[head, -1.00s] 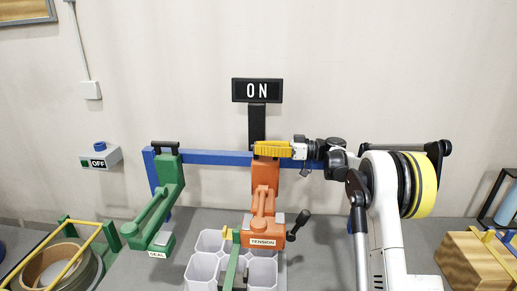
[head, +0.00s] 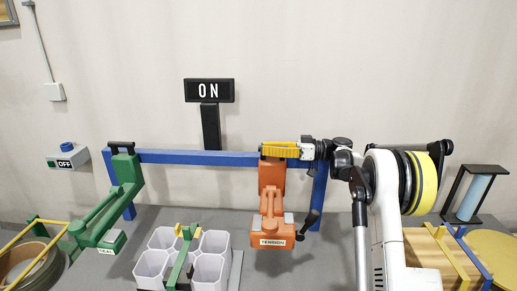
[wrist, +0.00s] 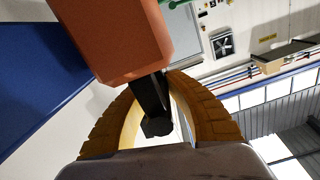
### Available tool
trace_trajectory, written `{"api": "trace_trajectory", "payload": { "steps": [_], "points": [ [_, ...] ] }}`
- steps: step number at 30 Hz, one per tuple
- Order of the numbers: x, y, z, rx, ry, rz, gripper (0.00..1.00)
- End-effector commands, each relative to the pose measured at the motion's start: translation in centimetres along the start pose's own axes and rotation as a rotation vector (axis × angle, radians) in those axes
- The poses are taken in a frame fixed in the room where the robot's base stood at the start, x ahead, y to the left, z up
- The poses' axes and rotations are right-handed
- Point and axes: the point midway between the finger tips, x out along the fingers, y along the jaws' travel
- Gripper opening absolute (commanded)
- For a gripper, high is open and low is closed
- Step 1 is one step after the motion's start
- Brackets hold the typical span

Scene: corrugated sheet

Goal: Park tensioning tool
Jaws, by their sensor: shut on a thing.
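The orange tensioning tool (head: 271,205), labelled TENSION, hangs upright in the head view, in front of the blue rail (head: 215,158). A dark crank handle sticks out at its lower right. My gripper (head: 270,151), with yellow fingers, is shut on the tool's black top part. In the wrist view the orange body (wrist: 122,35) and black part (wrist: 152,105) show between the curved yellow fingers, with the blue rail (wrist: 35,75) at left. I cannot tell whether the tool touches the rail. The green SEAL tool (head: 121,185) hangs at the rail's left end.
White cups (head: 210,268) stand on the grey bench below, left of the tool, with a green yellow-tipped piece (head: 179,262) among them. An ON sign (head: 209,91) rises behind the rail. A wooden block (head: 424,258) lies at right.

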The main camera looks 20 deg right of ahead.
Motion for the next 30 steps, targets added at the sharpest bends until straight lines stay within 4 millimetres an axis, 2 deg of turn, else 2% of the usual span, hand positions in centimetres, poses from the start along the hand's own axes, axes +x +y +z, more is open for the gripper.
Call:
{"api": "trace_trajectory", "payload": {
  "steps": [10,11,12,13,23,26,30],
  "points": [
    [-0.4,0.1,-0.3,0.000,0.005,0.004,0.00],
    [-0.4,0.1,-0.3,0.000,0.005,0.004,0.24],
    [-0.4,0.1,-0.2,0.000,0.005,0.004,0.36],
    [-0.4,0.1,-0.2,0.000,0.005,0.004,0.41],
    [-0.6,0.1,-0.1,0.000,0.002,0.003,0.41],
    [-1.7,0.1,-0.1,0.000,0.002,0.004,0.41],
    [-4.6,0.1,-0.1,0.000,0.002,0.005,0.41]
  ]
}}
